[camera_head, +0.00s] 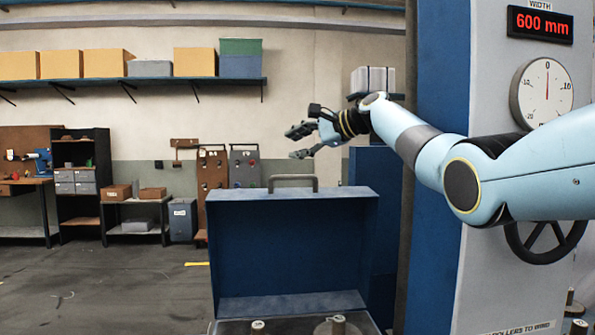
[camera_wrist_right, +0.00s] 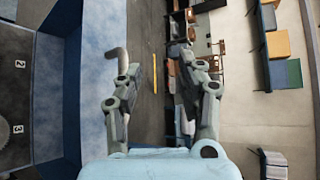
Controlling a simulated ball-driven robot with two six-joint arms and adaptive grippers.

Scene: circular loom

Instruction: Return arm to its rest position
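My right arm comes in from the right in the head view, stretched toward the middle. Its gripper (camera_head: 298,143) is held in the air above and behind the blue open case or housing (camera_head: 290,195). The two fingers are spread apart with nothing between them. In the right wrist view the same gripper (camera_wrist_right: 158,95) also shows open and empty, with floor and shelving beyond it. My left gripper is not in either view.
A blue and grey column with a gauge (camera_head: 543,90), a red width display (camera_head: 540,24) and a dark handwheel (camera_head: 545,240) stands close at right, beside my right arm. A grey handle (camera_head: 293,178) rises from the blue housing. Open floor (camera_head: 110,290) lies at left.

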